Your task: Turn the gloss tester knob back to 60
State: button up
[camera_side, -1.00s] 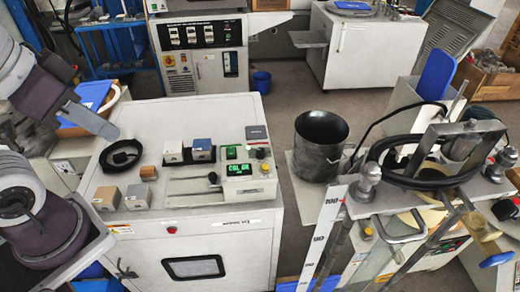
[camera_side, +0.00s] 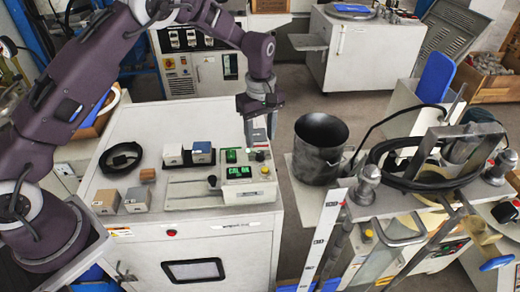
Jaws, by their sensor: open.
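The gloss tester (camera_side: 248,189) is a pale box with a lit green display (camera_side: 239,172), at the right end of the white cabinet top. I cannot tell which is the angle knob, nor read any setting. My gripper (camera_side: 259,136) points down above the back right of the tester, close to the yellowish knob. It is open and appears empty. It partly hides the dark panel behind the tester; contact with the knob cannot be made out.
Small blocks (camera_side: 137,197) and a black ring (camera_side: 121,157) lie on the left of the cabinet top (camera_side: 185,121). Two boxes, one blue-topped (camera_side: 203,150), stand left of the tester. A dark metal pot (camera_side: 320,150) stands to the right. The cabinet's back middle is clear.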

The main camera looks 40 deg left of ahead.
aim_at(260, 153)
notch_tip(260, 153, down, 6)
jog(key=shift+r, duration=0.15)
grip_shut()
